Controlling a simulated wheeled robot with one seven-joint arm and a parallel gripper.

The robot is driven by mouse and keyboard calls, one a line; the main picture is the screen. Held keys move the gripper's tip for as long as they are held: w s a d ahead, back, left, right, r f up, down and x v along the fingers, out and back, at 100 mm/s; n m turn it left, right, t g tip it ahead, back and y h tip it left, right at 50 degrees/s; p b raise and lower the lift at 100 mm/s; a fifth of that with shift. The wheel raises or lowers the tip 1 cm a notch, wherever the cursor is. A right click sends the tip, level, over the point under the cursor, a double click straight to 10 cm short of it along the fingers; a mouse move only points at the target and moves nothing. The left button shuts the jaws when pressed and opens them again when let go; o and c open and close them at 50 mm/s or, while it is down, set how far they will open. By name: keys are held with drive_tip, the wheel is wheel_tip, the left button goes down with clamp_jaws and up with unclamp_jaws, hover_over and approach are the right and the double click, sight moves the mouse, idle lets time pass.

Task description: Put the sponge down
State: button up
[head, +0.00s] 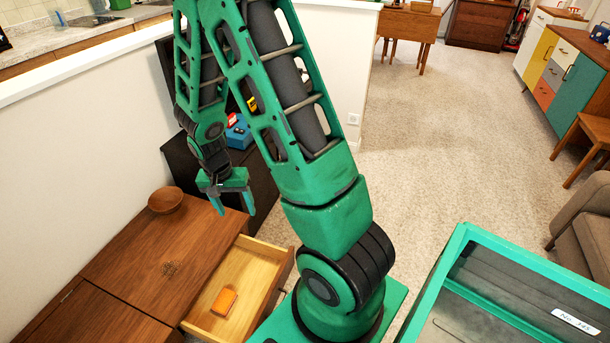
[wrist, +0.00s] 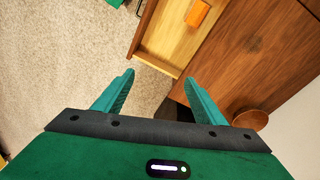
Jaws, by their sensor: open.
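The orange sponge (head: 224,301) lies inside the open wooden drawer (head: 245,272), towards its front end in the head view. The sponge also shows at the top of the wrist view (wrist: 198,13), inside the drawer (wrist: 165,45). My gripper (head: 235,210) is open and empty, above the far end of the wooden cabinet and clear of the sponge. In the wrist view its two fingers (wrist: 160,90) stand apart with nothing between them, and carpet and the drawer's edge show beyond.
A wooden bowl (head: 165,200) stands on the cabinet top (head: 150,255), with a small dark patch of bits (head: 170,269) nearby. A dark unit (head: 250,168) with a blue object (head: 239,134) stands behind my gripper. A green-framed bin (head: 455,250) is at right. Open carpet lies beyond.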

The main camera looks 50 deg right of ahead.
drive_tip(key=s+d+r+n, duration=0.1)
drive_tip(key=s+d+r, duration=0.1)
drive_tip(key=s+r, duration=0.35)
drive_tip(key=s+d+r+n, duration=0.1)
drive_tip(key=s+d+r, duration=0.2)
drive_tip(key=r, duration=0.5)
drive_tip(key=s+r+n+y, duration=0.1)
drive_tip(key=s+r, duration=0.3)
drive_tip(key=s, duration=0.3)
drive_tip(key=s+r+n, duration=0.1)
drive_tip(key=s+r, duration=0.4)
drive_tip(key=s, duration=0.3)
drive_tip(key=shift+s+a+y, duration=0.15)
drive_tip(key=shift+a+y, duration=0.25)
drive_tip(key=shift+a, duration=0.05)
drive_tip(key=shift+r, duration=0.1)
drive_tip(key=shift+w+f, duration=0.25)
drive_tip(key=shift+w, duration=0.4)
drive_tip(key=shift+c, duration=0.6)
